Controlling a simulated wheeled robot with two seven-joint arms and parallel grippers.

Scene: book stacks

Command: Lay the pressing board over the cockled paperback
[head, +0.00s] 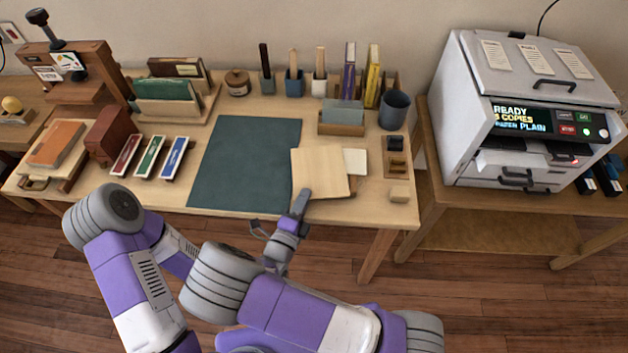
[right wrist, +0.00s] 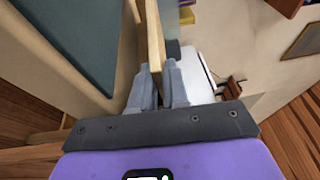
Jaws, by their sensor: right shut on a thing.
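The pressing board (head: 320,172) is a flat, pale wooden panel over the right edge of the green mat, near the front of the table. My right gripper (head: 302,203) is shut on its near edge. In the right wrist view the board (right wrist: 154,42) stands edge-on between the two fingers (right wrist: 160,85). An orange-covered book (head: 56,144), perhaps the paperback, lies on a wooden board at the table's left end; I cannot make out its cockling. A small grey part left of my right gripper may be my left gripper (head: 259,230); its fingers are unclear.
The green mat (head: 240,165) is bare in the middle. Red, green and blue boxes (head: 150,157) and a red-brown block (head: 108,136) stand between it and the orange book. A cream pad (head: 355,161) lies beside the board. A copier (head: 470,130) stands at right.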

